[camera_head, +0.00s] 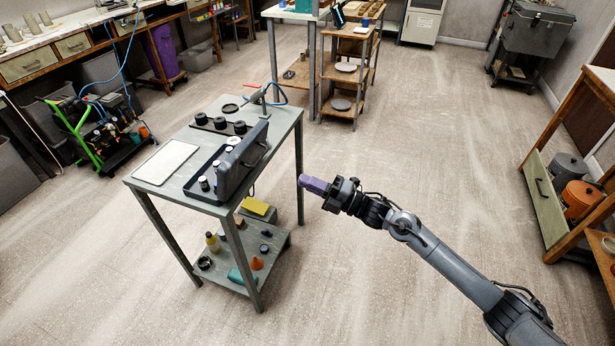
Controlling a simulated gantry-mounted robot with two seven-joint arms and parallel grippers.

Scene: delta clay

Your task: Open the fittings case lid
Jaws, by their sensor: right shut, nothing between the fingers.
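The fittings case (191,187) sits on the grey metal table, with small black and white fittings showing inside. Its dark grey lid (243,160) stands up, slightly tilted, along the table's right side, so the case is open. The lid hides part of the case's inside. My right gripper (304,182), with purple fingers, is shut and empty. It is in the air to the right of the table, apart from the lid. My left gripper is not in view.
On the table (283,117) are a white tray (166,161), a black rack with dark round parts (219,125) and a stand with a blue cable. The lower shelf (272,243) holds bottles and small parts. The floor right of the table is clear.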

